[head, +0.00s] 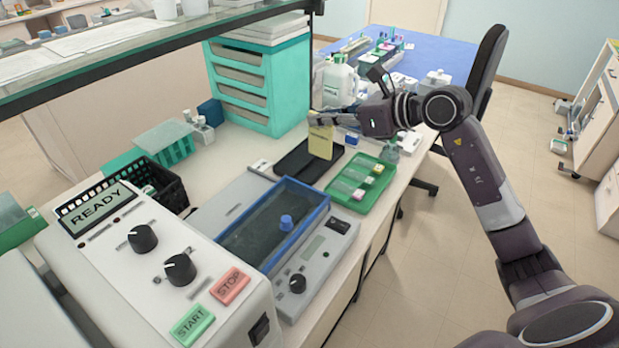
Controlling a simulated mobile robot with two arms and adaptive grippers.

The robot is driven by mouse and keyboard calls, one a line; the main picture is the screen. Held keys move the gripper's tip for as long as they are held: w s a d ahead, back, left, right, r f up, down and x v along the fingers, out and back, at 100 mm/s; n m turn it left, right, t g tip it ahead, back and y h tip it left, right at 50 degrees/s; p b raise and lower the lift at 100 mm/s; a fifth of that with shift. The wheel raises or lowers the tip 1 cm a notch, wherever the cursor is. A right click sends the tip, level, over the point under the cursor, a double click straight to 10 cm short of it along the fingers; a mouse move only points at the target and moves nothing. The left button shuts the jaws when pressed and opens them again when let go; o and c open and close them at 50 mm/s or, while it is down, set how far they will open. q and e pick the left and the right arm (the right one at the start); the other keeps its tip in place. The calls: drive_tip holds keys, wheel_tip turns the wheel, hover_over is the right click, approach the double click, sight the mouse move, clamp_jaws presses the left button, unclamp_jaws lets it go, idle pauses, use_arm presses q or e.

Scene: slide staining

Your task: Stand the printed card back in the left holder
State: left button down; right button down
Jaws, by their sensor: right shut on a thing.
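My right gripper (320,118) reaches in from the right over the bench, its fingers pointing left. It is shut on the top of a pale yellow card (320,143), which hangs roughly upright over a dark flat pad (294,161). Whether the card's lower edge touches the pad cannot be told. The left holder cannot be made out for certain. A small pale piece (261,166) lies at the pad's left end. My left gripper is not in view.
A green tray (338,188) with small blocks lies right of the pad, near the bench edge. A blue-rimmed bath (318,206) and a READY machine (150,255) stand in front. Teal drawers (283,92) stand behind. Bare bench (235,160) shows left of the pad.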

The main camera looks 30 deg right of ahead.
wheel_tip(320, 180, down, 14)
drive_tip(key=p, duration=0.1)
idle(0.5)
drive_tip(key=c, duration=2.1)
unclamp_jaws()
